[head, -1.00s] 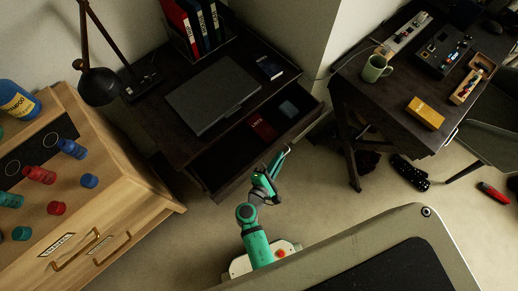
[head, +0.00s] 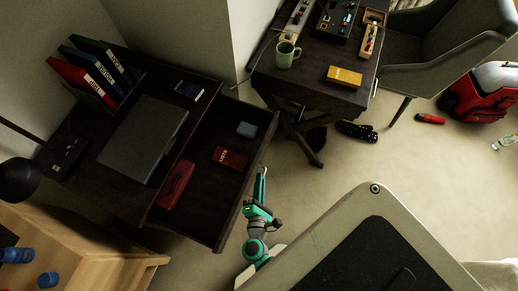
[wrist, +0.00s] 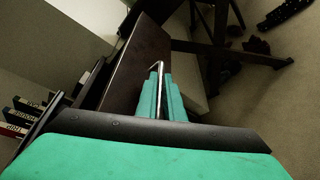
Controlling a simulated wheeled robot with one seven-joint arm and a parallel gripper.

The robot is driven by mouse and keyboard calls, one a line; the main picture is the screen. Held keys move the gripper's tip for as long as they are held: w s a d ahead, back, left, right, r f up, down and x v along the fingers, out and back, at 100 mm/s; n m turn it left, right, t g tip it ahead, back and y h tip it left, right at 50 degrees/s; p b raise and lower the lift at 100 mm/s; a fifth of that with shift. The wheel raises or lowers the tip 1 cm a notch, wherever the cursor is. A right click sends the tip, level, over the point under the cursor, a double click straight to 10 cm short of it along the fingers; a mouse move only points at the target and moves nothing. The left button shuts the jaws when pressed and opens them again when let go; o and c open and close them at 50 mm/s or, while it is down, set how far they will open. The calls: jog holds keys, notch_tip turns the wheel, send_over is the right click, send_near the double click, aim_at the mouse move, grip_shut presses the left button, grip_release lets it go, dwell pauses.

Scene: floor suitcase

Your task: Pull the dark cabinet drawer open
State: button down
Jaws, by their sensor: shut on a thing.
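The dark cabinet (head: 112,187) stands at the left in the head view, its drawer (head: 197,211) pulled well out towards my arm. Inside the drawer lie a red case (head: 176,185), a dark red book (head: 230,158) and a small blue-grey item (head: 247,129). My gripper (head: 261,172) is at the drawer's front edge. In the wrist view my gripper (wrist: 162,95) is shut on a thin metal bar, the drawer handle (wrist: 159,72), beside the dark drawer front (wrist: 138,62). The handle is too small to make out in the head view.
On the cabinet top are a grey laptop-like slab (head: 145,137), binders (head: 95,72) and a dark book (head: 188,90). A dark desk (head: 310,92) with a mug (head: 286,55) stands behind. A wooden cabinet (head: 85,262) is at lower left.

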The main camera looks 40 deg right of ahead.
jog(key=shift+a+f, duration=0.2)
jog(key=shift+a, duration=0.05)
jog(key=c, duration=2.2)
grip_release()
jog(key=shift+r, duration=0.1)
jog(key=shift+d, duration=0.1)
jog(key=v, duration=1.1)
